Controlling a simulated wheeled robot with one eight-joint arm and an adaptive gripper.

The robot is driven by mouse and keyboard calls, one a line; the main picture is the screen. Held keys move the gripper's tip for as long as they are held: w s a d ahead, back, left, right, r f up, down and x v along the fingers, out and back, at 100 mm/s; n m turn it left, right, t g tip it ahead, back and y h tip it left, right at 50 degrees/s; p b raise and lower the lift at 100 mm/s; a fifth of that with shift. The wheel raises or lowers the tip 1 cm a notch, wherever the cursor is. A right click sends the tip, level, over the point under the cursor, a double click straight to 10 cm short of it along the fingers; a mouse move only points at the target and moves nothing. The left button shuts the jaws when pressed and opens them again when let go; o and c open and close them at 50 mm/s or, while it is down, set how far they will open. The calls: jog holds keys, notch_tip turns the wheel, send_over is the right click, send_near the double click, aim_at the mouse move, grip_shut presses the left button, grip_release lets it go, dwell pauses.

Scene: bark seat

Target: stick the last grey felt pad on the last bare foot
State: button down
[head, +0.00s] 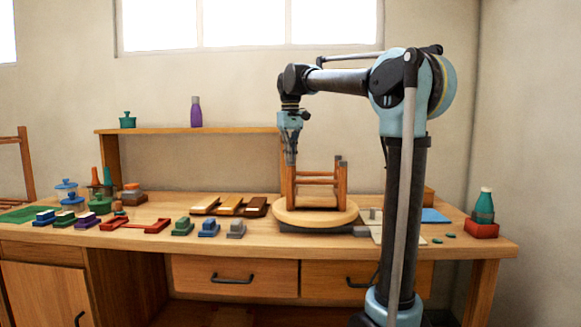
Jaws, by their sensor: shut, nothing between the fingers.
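An upturned wooden stool stands on the bench, its round pale seat (315,217) down and its brown legs (342,183) pointing up with rungs between them. My gripper (291,162) points down, shut and empty, right over the top of the left leg. Whether it touches that foot cannot be told. The foot under it is hidden by the fingers. The right feet look darker at their tops, but pads there are too small to make out. A pale sheet (388,236) lies right of the seat with a small grey piece on it; I cannot tell if that is a felt pad.
Wooden blocks (229,206) and coloured brushes or blocks (208,229) lie left of the stool. A shelf (190,131) stands behind. My arm covers part of the bench's right side.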

jog(key=shift+r, duration=3)
jog(key=s+d+f+m, duration=0.1)
jog(key=s+d+f, duration=0.6)
jog(key=d+f, duration=0.15)
jog(key=s+d+f+m, duration=0.1)
jog(key=s+d+f, duration=0.3)
jog(key=s+f, duration=0.4)
jog(key=s+d+f+m+t, duration=0.1)
jog(key=s+d+f, duration=0.3)
jog(key=s+f, duration=0.4)
jog(key=s+d+f+m+t, duration=0.1)
jog(key=s+d+f, duration=0.4)
jog(key=f, duration=1.4)
jog(key=s+m, duration=0.1)
jog(key=s, duration=0.2)
jog(key=shift+s, duration=0.35)
